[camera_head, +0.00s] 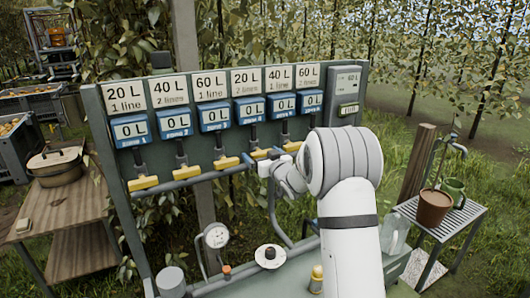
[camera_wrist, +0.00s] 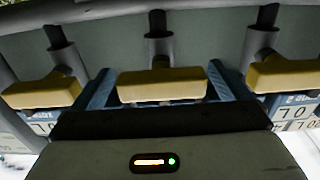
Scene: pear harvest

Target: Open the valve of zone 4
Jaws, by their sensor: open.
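A green panel carries a row of valves with yellow handles under blue meters that read 0 L. The zone 4 handle (camera_head: 261,154), fourth from the left under the first "20 L 2 lines" card (camera_head: 246,81), lies crosswise like the handles beside it. My gripper (camera_head: 257,163) is at this handle. In the wrist view, which is upside down, a yellow handle (camera_wrist: 162,86) lies between my two open blue fingers (camera_wrist: 163,88). Whether the fingers touch it I cannot tell.
Neighbouring handles (camera_wrist: 42,90) and (camera_wrist: 285,74) sit close on both sides. A grey pipe (camera_head: 205,175) runs below the row. A plant pot (camera_head: 433,207) is at the right.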

